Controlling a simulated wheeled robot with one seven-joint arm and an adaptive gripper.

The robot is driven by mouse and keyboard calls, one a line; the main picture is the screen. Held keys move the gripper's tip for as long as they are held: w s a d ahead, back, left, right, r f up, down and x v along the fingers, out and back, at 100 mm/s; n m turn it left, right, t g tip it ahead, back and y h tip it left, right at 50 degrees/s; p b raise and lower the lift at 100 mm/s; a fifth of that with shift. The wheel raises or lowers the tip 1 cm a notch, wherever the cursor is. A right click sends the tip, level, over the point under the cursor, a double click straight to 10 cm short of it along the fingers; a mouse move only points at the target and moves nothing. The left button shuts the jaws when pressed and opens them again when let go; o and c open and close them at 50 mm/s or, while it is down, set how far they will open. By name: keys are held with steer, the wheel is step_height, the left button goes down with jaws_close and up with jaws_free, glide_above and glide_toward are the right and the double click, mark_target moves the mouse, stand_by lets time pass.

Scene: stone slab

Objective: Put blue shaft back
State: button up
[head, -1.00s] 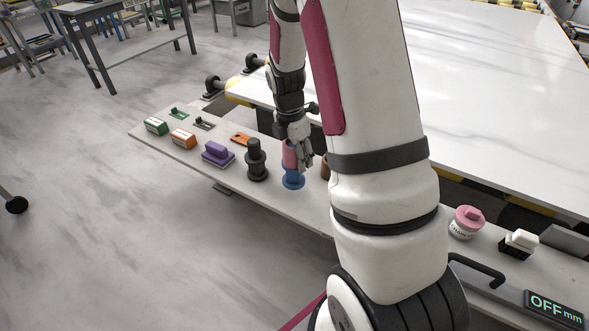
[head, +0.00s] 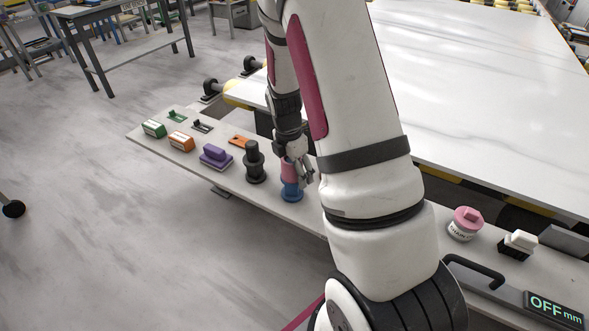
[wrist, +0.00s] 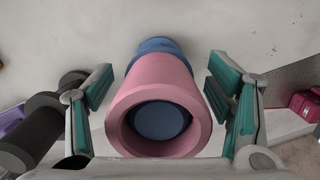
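The blue shaft (head: 291,192) stands upright on the narrow pale shelf (head: 262,205), its blue base appearing to rest on the surface. A pink sleeve (head: 289,169) surrounds its upper part. In the wrist view the pink sleeve (wrist: 159,84) points its hollow end at the camera, with the blue core (wrist: 159,120) inside and more blue beyond it. My gripper (head: 301,172) is at the sleeve.
A dark shaft (head: 254,162) stands close to the left, also in the wrist view (wrist: 42,120). Farther left are a purple block (head: 215,157), an orange box (head: 181,141) and a green box (head: 153,128). A pink-lidded jar (head: 466,223) stands right of my arm. The large white slab (head: 470,90) lies behind.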

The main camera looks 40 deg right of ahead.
steer(key=r, duration=0.4)
steer(key=a+r, duration=0.1)
steer(key=r, duration=0.7)
steer(key=shift+a, duration=0.2)
steer(key=s+a+r+m+t, duration=0.1)
steer(key=s+a+r+m, duration=0.3)
steer(key=a+r, duration=0.25)
steer(key=s+a+r+m+t, duration=0.1)
steer(key=s+a+r+m, duration=0.4)
steer(key=r, duration=0.2)
steer(key=s+a+r+m+t, duration=0.1)
steer(key=s+a+m, duration=0.2)
steer(key=s, duration=0.3)
steer(key=s+a+r+m+y, duration=0.1)
steer(key=s+a+r+m, duration=0.1)
steer(key=s+a+m, duration=0.2)
steer(key=s+m, duration=0.1)
steer(key=s, duration=0.2)
steer(key=shift+s+r+m+t, duration=0.2)
steer(key=shift+r+m+t, duration=0.1)
steer(key=shift+t, duration=0.1)
steer(key=shift+a, duration=0.1)
steer(key=shift+r+p, duration=1.05)
steer(key=shift+p, duration=0.05)
